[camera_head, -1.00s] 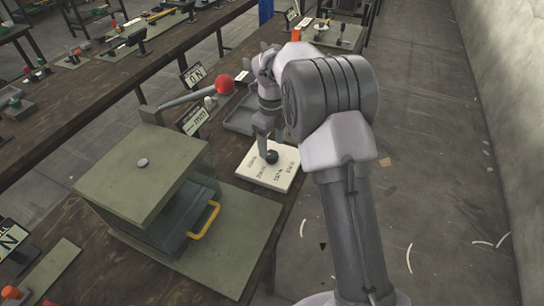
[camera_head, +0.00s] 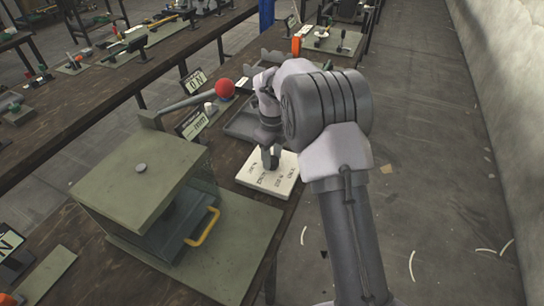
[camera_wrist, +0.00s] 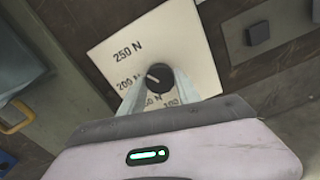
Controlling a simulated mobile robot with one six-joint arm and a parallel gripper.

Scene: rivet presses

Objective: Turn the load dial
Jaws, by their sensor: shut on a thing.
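The load dial is a round black knob (camera_wrist: 161,80) with a white pointer line, on a cream plate (camera_wrist: 178,42) printed with force marks. The plate (camera_head: 291,163) lies on the bench edge right of the press in the head view. My gripper (camera_head: 270,161) comes down onto the dial from above. In the wrist view the fingers (camera_wrist: 158,78) are closed on the knob from both sides. The pointer line points leftward, toward the side of the 200 N and 250 N marks; which one exactly I cannot tell. The 150 N and 100 marks are partly hidden by the gripper.
A green press (camera_head: 140,185) with a yellow handle (camera_head: 204,227) stands left of the plate. A lever with a red ball (camera_head: 225,88) and small N signs (camera_head: 194,122) stand behind it. A grey tray (camera_head: 240,125) lies behind the plate.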

